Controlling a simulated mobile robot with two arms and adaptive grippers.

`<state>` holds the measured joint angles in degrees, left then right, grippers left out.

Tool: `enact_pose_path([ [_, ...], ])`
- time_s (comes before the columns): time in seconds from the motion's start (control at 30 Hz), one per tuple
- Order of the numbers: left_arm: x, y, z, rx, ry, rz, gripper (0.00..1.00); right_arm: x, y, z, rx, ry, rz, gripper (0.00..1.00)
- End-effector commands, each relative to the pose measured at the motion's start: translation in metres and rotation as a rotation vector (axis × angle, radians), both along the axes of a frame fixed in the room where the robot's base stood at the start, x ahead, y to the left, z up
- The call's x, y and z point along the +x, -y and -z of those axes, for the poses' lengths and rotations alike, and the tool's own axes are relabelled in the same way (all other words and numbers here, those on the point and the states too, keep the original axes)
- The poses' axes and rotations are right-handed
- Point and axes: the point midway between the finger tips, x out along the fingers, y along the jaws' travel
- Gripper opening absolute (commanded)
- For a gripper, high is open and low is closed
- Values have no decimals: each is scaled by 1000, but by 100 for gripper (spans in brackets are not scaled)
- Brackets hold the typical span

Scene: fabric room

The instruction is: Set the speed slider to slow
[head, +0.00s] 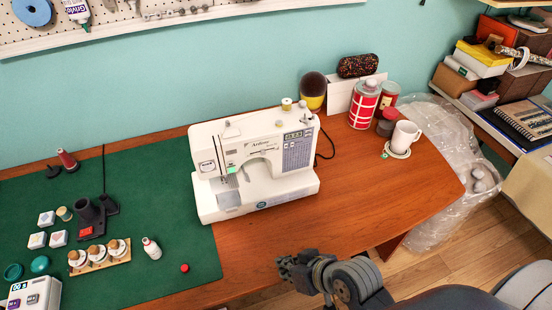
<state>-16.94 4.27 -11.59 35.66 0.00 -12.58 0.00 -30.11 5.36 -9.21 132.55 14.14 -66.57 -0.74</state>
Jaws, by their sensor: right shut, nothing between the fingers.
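A white sewing machine (254,150) stands on the wooden desk, partly on the green mat. Its arm head at the left has a small dark-framed panel (208,166) and a light green part (231,168) near the needle. I cannot make out which part is the speed slider or where it is set. My right gripper (283,264) is shut and empty near the desk's front edge, in front of and apart from the machine. My left gripper is not in view.
The green mat (130,170) carries knobs on a wooden strip (99,255), a small white bottle (152,248) and a red button (185,268). A white mug (404,137), a red tin (364,104) and jars stand at the right. The desk (370,185) right of the machine is clear.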

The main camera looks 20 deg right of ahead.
Motion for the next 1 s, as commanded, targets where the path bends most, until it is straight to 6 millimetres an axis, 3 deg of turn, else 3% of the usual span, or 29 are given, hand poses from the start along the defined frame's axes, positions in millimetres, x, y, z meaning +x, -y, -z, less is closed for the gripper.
enact_pose_path([
  [0.2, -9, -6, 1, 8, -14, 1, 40, 46, -52, -42, 288, 203, 39, 0],
  [0.33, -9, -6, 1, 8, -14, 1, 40, 77, -72, -80, 505, 340, 118, 0],
  [0.43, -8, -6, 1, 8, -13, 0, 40, 101, -74, -113, 692, 450, 227, 0],
  [0.6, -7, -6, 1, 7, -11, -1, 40, 136, -45, -151, 977, 598, 496, 0],
  [0.7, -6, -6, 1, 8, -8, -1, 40, 150, -14, -155, 1109, 657, 696, 0],
  [0.9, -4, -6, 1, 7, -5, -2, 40, 158, 39, -131, 1247, 703, 1068, 0],
  [1.0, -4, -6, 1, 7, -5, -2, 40, 156, 54, -117, 1267, 705, 1186, 0],
])
